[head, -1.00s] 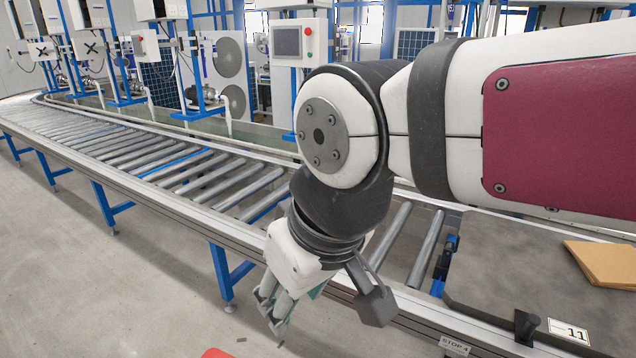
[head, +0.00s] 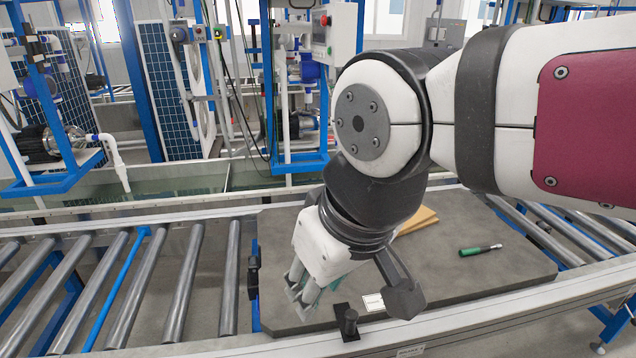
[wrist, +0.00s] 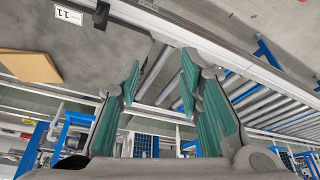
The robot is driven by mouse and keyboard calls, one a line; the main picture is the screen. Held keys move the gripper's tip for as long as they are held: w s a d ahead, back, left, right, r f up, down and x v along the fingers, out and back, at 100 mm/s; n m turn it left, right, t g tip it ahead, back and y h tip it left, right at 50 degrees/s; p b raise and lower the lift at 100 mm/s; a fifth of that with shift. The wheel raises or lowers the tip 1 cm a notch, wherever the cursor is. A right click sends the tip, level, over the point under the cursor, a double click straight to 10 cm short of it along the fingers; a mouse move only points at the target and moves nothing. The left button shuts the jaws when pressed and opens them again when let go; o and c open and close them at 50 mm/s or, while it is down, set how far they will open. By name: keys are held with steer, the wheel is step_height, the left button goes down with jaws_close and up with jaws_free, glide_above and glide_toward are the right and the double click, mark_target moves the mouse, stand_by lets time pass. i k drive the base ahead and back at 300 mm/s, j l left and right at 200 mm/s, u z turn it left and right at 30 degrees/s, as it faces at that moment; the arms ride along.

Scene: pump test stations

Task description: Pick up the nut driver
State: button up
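The nut driver (head: 480,250), with a green handle and a dark shaft, lies on the right part of the dark grey board (head: 520,275) in the head view. My gripper (head: 299,298) hangs over the left part of the board, well to the left of the nut driver. In the wrist view my gripper (wrist: 157,95) has its two green-padded fingers spread apart with nothing between them. The nut driver does not show in the wrist view.
The board rests on a roller conveyor (head: 180,285) with a metal front rail. A cardboard piece (head: 417,220) lies behind my wrist, partly hidden. A small black post (head: 347,322) and a number card (head: 373,302) are at the board's front edge. Pump stations stand behind.

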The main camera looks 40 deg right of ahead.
mark_target(474, 250)
steer(key=l+z, duration=0.15)
steer(key=z, duration=1.6)
steer(key=i+l+u, duration=0.25)
steer(key=u, duration=0.2)
steer(key=i+l+u, duration=0.15)
steer(key=l+u, duration=0.3)
steer(key=i+l+u, duration=0.1)
steer(key=l+u, duration=0.35)
